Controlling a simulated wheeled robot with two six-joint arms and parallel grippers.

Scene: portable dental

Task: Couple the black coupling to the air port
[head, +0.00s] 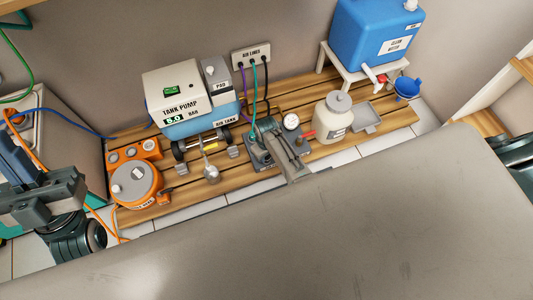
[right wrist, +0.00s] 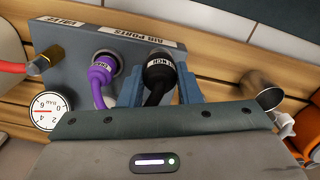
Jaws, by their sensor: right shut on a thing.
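My right gripper (right wrist: 160,90) is shut on the black coupling (right wrist: 158,70), which stands between its two blue-grey fingers. The coupling is up against the grey panel labelled AIR PORTS (right wrist: 148,33). Its front end and the port behind it are hidden, so I cannot tell whether it is seated. A purple coupling (right wrist: 103,72) sits at a round port just left of it. In the head view, my right gripper (head: 277,148) is over the grey block on the slatted bench. My left gripper (head: 22,165) is at the left edge; its jaw opening is unclear.
A pressure gauge (right wrist: 50,110) and a brass fitting (right wrist: 40,62) with a red hose are left of the ports. A metal cup (right wrist: 262,92) is to the right. The tank pump (head: 185,95), AIR LINES wall box (head: 251,54), white jar (head: 332,122) and orange pot (head: 136,184) surround the bench workspace.

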